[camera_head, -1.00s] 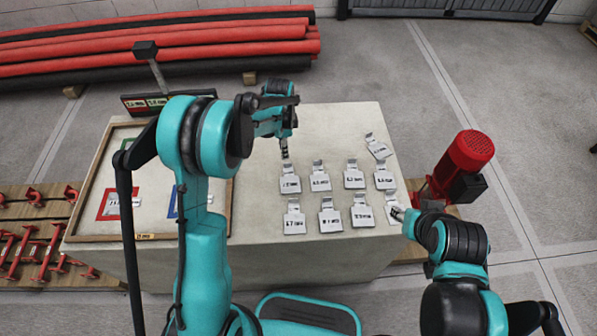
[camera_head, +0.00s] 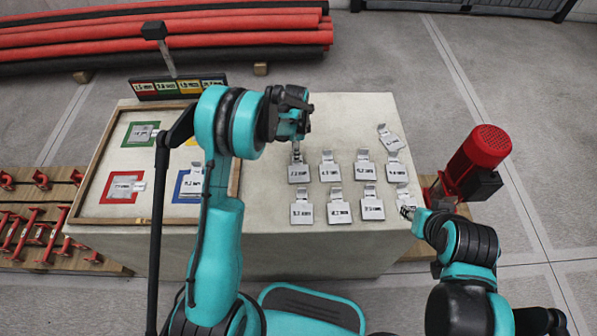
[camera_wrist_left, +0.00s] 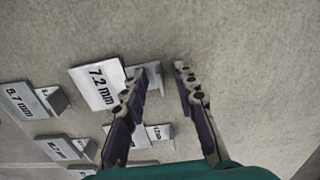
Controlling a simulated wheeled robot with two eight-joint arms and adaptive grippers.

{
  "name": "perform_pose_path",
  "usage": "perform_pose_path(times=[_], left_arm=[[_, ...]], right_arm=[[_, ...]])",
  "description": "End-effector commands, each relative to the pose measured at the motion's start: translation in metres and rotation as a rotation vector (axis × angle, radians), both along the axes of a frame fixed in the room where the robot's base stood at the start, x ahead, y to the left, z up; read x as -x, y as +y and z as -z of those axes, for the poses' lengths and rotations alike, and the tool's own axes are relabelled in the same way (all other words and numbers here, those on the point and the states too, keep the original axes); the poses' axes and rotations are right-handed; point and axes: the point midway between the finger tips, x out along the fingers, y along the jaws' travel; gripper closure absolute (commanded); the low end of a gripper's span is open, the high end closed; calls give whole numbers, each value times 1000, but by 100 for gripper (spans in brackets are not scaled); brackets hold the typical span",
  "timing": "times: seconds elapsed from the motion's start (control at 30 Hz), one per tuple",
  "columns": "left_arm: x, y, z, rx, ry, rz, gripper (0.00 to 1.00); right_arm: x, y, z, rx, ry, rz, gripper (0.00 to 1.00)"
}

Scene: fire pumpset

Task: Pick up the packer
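Flat metal packers with a raised tab and a printed size lie in rows on the pale table. The packer below my left gripper (camera_head: 297,154) is the rear-left one (camera_head: 299,173); in the left wrist view a packer marked 7.2 mm (camera_wrist_left: 95,84) shows close by. My left gripper (camera_wrist_left: 161,72) is open there, with the packer's upright tab between its fingertips, nearer the left finger. Contact is not clear. My right gripper (camera_head: 407,212) is beside the front-right packer (camera_head: 402,197); its fingers are too small to read.
A wooden-rimmed tray (camera_head: 85,180) with coloured squares stands left on the table, holding several packers. A sign board (camera_head: 178,88) stands behind it. A red motor (camera_head: 478,160) is right of the table, red pipes (camera_head: 200,40) behind. The table's rear middle is bare.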

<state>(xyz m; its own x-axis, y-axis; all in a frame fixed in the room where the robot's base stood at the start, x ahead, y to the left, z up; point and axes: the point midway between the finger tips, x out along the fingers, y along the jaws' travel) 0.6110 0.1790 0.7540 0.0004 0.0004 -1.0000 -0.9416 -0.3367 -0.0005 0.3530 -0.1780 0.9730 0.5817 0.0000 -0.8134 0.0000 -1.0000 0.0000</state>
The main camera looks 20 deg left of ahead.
Motion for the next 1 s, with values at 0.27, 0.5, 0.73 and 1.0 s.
perform_pose_path(times=[0.27,0.5,0.73,1.0], left_arm=[[0,0,-1,0,0,0,100],[0,0,-1,0,0,0,100],[0,0,-15,0,0,0,100],[3,-21,-57,1,1,5,100]], right_arm=[[0,0,0,0,0,0,60],[0,0,0,0,0,0,60],[0,0,-8,0,0,0,60],[0,0,-29,0,0,0,60]])
